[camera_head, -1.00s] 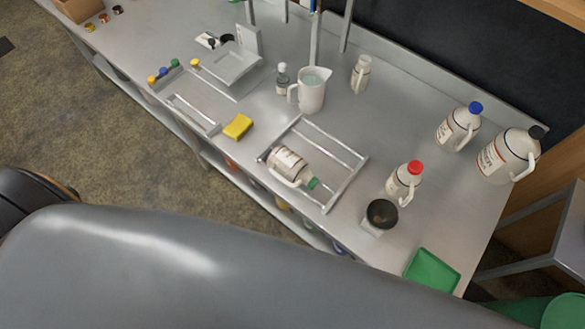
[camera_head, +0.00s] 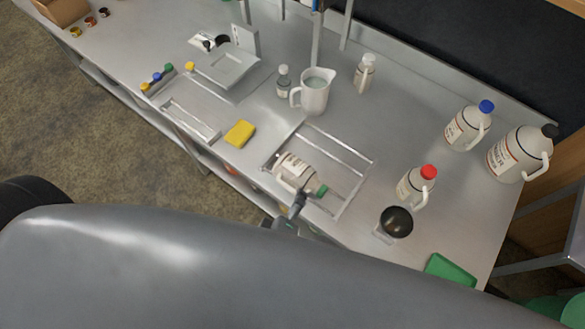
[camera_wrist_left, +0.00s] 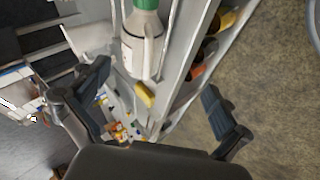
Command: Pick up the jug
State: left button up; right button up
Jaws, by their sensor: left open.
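A white jug (camera_head: 294,172) with a green cap and a printed label lies on its side in a metal rack (camera_head: 355,150) near the front edge of the bench. It also shows at the top of the left wrist view (camera_wrist_left: 142,45), cap toward the top edge. My left gripper (camera_head: 297,204) is at the bench's front edge, just in front of the jug and partly overlapping it in the head view. In the left wrist view its two fingers (camera_wrist_left: 156,106) are spread wide, with nothing between them. I cannot tell whether it touches the jug. My right gripper is not in view.
Upright jugs with red (camera_head: 416,187), blue (camera_head: 467,126) and black (camera_head: 520,154) caps stand to the right.

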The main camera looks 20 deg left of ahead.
aim_at(288, 175)
pick_arm(q)
notch_tip(288, 175, up, 4)
jog(key=w+a+n, duration=0.2)
jog(key=shift+t+y, duration=0.3)
jog(key=shift+y, duration=0.1)
jog(key=p+x, duration=0.1)
jog(key=x, duration=0.6)
jog(key=shift+f, duration=0.45)
jog(key=shift+p+x, duration=1.05)
jog(key=shift+x, duration=1.75)
jog(key=shift+s+f, duration=0.15)
jog(key=shift+s, duration=0.05)
jog(key=c, duration=1.7)
jog(key=shift+c, duration=1)
